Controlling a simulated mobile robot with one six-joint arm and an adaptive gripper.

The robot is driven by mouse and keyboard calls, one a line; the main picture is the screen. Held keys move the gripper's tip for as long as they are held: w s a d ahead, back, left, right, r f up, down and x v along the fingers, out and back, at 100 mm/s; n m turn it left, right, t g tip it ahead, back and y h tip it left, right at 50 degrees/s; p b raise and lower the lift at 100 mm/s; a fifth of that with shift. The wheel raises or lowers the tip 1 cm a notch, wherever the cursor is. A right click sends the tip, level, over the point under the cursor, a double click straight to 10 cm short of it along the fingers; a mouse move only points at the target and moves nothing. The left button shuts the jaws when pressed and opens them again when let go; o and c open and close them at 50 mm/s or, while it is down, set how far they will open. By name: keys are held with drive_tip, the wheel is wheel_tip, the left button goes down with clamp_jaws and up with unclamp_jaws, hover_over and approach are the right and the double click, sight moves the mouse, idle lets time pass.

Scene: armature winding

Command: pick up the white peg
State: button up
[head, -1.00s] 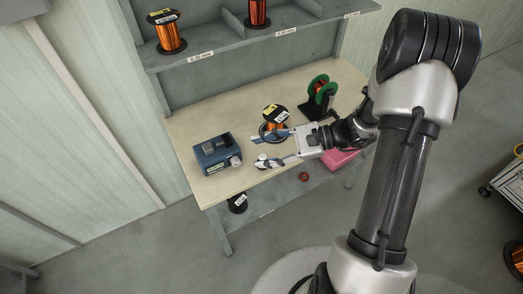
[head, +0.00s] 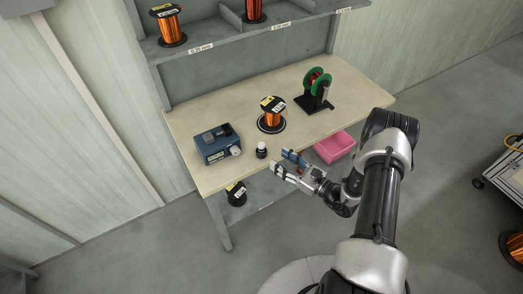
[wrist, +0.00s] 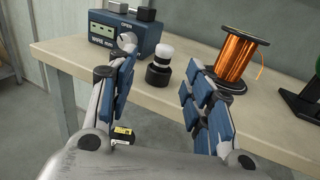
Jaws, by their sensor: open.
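The white peg (wrist: 163,51) stands upright in a black round base (wrist: 158,73) near the front edge of the table. In the head view the peg is a small white top (head: 261,145) on the black base. My gripper (head: 282,160) is open and empty, in front of the table edge and to the right of the peg. In the wrist view the peg shows between the two blue-padded fingers, farther off and apart from them.
A blue tester box (head: 217,144) stands left of the peg. A copper wire spool (head: 273,111) stands behind and right of it. A green reel on a black stand (head: 316,91) is farther right. A pink bin (head: 335,146) is at the front right.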

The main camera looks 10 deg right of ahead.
sight(264, 147)
drive_tip(key=x, duration=0.5)
drive_tip(key=shift+a+b, duration=0.1)
drive_tip(key=shift+b, duration=0.3)
drive_tip(key=shift+w+d+b+x, duration=0.15)
drive_tip(key=shift+b+x, duration=0.25)
drive_tip(key=shift+x, duration=0.95)
drive_tip(key=shift+w+d+b+x, duration=0.15)
drive_tip(key=shift+b+x, duration=0.25)
drive_tip(key=shift+x, duration=0.95)
drive_tip(key=shift+c, duration=0.2)
drive_tip(key=c, duration=1)
drive_tip(key=shift+r, duration=0.1)
wheel_tip(264, 147, up, 20)
drive_tip(key=p, duration=0.5)
drive_tip(key=shift+p, duration=0.4)
